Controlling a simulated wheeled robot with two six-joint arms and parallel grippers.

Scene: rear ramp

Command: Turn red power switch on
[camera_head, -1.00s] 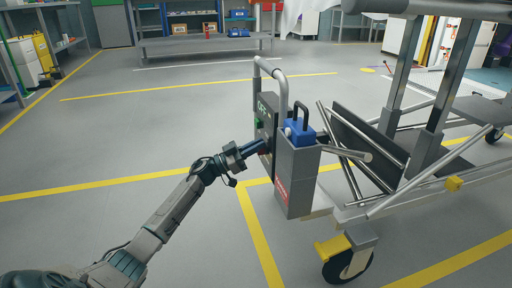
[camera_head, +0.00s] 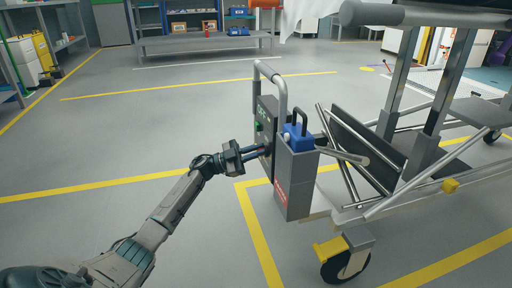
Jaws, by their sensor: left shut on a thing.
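A grey power box (camera_head: 293,178) with a curved metal handle stands on the end of the wheeled cart. Its left face is a dark panel with "OFF" lettering and a small green part (camera_head: 259,126). My left gripper (camera_head: 264,150) reaches in from the left, with its fingertips at this panel. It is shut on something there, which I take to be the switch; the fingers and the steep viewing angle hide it. No red switch can be made out. My right gripper is not in view.
A blue block with a black handle (camera_head: 298,138) sits in the top of the box. The cart frame (camera_head: 435,150) with its rails and caster (camera_head: 345,262) lies to the right. The floor left of the box is clear. A workbench (camera_head: 205,42) stands far back.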

